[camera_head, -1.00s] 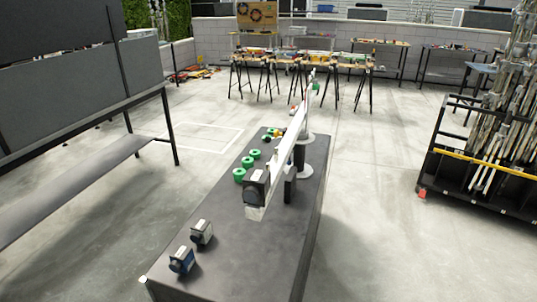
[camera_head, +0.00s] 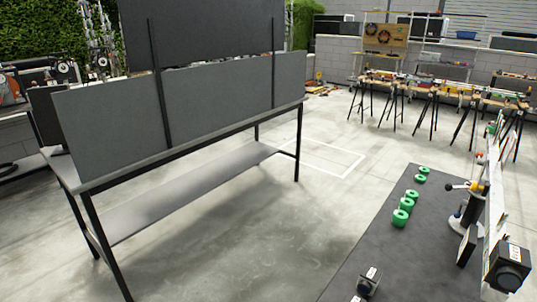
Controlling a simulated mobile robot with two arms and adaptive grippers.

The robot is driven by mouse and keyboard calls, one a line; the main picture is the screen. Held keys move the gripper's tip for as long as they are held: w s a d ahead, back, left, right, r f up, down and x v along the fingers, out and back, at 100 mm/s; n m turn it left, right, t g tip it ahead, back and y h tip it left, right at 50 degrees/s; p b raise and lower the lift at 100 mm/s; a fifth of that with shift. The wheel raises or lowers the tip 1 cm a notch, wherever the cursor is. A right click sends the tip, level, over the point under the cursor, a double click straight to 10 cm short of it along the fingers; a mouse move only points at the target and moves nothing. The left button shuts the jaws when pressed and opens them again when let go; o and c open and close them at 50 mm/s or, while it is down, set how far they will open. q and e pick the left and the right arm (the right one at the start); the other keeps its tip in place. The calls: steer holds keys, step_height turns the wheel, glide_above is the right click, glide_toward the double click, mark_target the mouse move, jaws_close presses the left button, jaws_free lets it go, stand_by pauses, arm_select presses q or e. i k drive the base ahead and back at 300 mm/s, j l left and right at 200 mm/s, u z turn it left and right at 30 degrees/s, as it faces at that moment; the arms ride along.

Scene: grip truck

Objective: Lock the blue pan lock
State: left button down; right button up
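A long white jib arm (camera_head: 494,238) with a dark camera-like box (camera_head: 508,270) on its near end stands at the right edge of the head view. It sits over a dark-topped table (camera_head: 385,245). A small mount with orange and yellow parts (camera_head: 477,188) shows beside the jib on its far part. The blue pan lock cannot be made out clearly at this size. Neither of my grippers is in view.
Several green rings (camera_head: 401,217) lie along the table's left side. A small dark camera-like device (camera_head: 368,283) sits at its near end. A grey bench with upright panels (camera_head: 190,110) stands at left. Open concrete floor (camera_head: 260,240) lies between bench and table.

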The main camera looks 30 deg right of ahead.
mark_target(458, 215)
steer(key=i+j+u, duration=0.2)
steer(key=u, duration=0.15)
steer(key=i+u, duration=0.35)
steer(key=i+z, duration=0.35)
steer(key=i, duration=0.2)
steer(key=i+j+z, duration=0.35)
steer(key=i, duration=0.2)
steer(key=i+l+z, duration=0.3)
steer(key=z, duration=0.2)
steer(key=i+l+z, duration=0.15)
steer(key=i+z, duration=0.8)
steer(key=i+j+z, duration=0.1)
steer(key=i+z, duration=0.25)
steer(key=z, duration=0.15)
steer(key=i+z, duration=0.3)
steer(key=i, duration=1.65)
steer(key=i+z, duration=0.15)
steer(key=i, duration=0.25)
steer(key=i+j+z, duration=0.2)
steer(key=i, duration=0.2)
